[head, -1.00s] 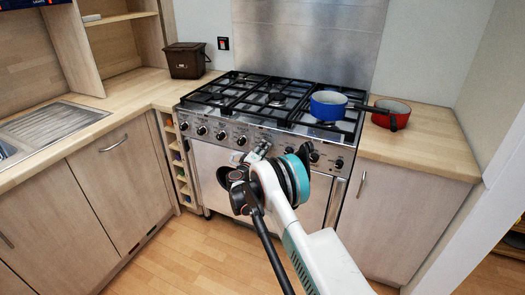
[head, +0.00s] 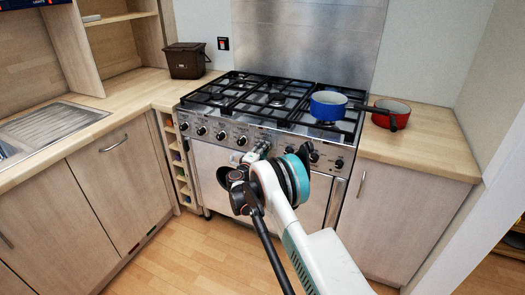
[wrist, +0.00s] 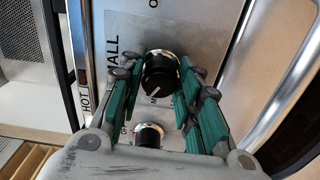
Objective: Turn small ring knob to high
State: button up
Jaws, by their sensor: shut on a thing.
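In the wrist view, a round black knob with a shiny metal collar (wrist: 160,74) sits between my gripper's green-padded fingers (wrist: 160,88). One finger lies on each side, closed on it. A white pointer line on the knob slants toward the lower left. Printed letters ending in "ALL" stand above left of it, partly cut off by a finger. In the head view, my gripper (head: 257,153) is at the cooker's front panel, right of the left group of knobs, and my gripper hides the held knob there.
A second knob (wrist: 148,135) lies just below, close to the fingers. A bar handle (wrist: 285,80) runs along the right of the wrist view. On the cooker (head: 185,112) stands a blue pan (head: 327,106); a red pan (head: 391,112) is on the right counter. The floor in front is clear.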

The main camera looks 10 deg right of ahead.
jog(key=o, duration=1)
jog(key=shift+a, duration=0.1)
jog(key=shift+o, duration=0.2)
jog(key=v, duration=1.2)
